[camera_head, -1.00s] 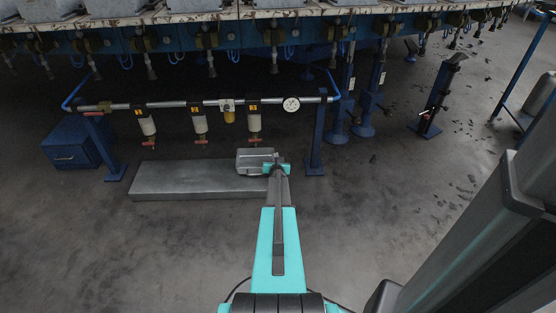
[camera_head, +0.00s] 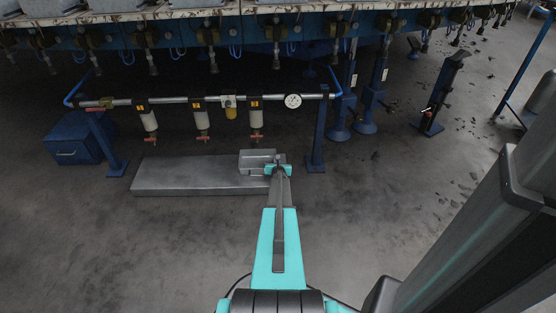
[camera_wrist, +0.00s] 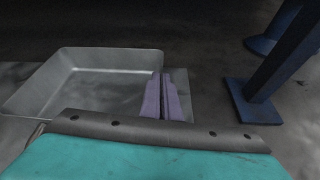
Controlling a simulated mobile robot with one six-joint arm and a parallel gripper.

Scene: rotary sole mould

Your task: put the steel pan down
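The steel pan (camera_head: 256,157), a shallow grey rectangular tray, is at the right end of the low grey slab (camera_head: 185,176) in the head view. In the wrist view the pan (camera_wrist: 85,85) is at left, looks level and empty, and its near side is hidden by my gripper body. My gripper (camera_head: 279,162) is at the pan's right side. Its two fingers (camera_wrist: 164,98) are close together in the wrist view, with the pan's right wall between them. I cannot tell whether the pan's bottom touches the slab.
A blue frame post with a foot plate (camera_head: 315,168) stands just right of the pan. Above and behind hangs a pipe (camera_head: 180,101) with filter bowls and a gauge (camera_head: 293,101). A blue box (camera_head: 72,140) is at left. The floor in front is clear.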

